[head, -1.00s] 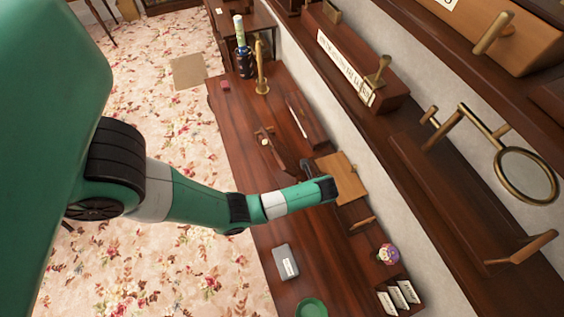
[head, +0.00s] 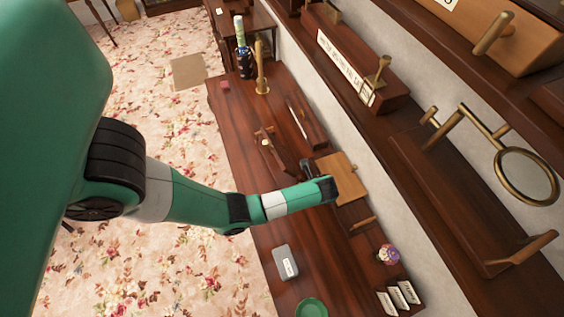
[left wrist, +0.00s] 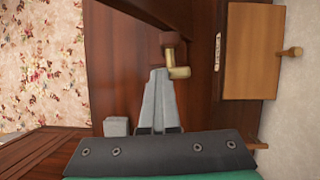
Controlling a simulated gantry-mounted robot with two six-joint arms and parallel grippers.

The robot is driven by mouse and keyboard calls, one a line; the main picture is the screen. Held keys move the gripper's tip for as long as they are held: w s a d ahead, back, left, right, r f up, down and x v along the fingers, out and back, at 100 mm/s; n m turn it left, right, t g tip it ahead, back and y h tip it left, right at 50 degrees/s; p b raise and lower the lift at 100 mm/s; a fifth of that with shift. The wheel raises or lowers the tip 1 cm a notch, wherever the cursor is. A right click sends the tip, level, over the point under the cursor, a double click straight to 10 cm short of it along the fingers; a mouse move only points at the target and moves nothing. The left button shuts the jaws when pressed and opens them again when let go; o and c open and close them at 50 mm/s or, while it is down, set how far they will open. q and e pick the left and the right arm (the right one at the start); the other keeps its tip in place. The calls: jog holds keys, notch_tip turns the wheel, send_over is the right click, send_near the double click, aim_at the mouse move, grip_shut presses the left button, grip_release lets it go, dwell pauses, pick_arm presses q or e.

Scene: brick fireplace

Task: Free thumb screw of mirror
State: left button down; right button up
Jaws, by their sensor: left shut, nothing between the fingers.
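In the left wrist view, a brass fitting (left wrist: 178,72) with a reddish-brown rounded end (left wrist: 170,40) lies just beyond my fingertips; it may be the thumb screw, but I cannot be sure. My left gripper (left wrist: 160,72) is shut and empty, its tips beside or touching the fitting; the contact is unclear. In the head view, my left gripper (head: 308,168) is low over the dark wooden desk, partly hidden by its own arm. My right gripper is not in view.
A light wooden box (head: 345,165) is right beside the left gripper. A dark wooden piece (head: 275,152) lies left of it. A grey box (head: 285,262), a green dish (head: 311,308) and white cards (head: 398,296) are nearer.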

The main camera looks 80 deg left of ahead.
pick_arm(q)
jog(key=shift+f, duration=0.1)
dwell(0.6)
jog(key=shift+w+a+b, duration=0.2)
jog(key=shift+w+b, duration=0.1)
jog(key=shift+w, duration=0.3)
notch_tip(320, 180, up, 7)
jog(key=s+p, duration=0.1)
jog(key=p, duration=0.8)
jog(key=shift+d, duration=0.2)
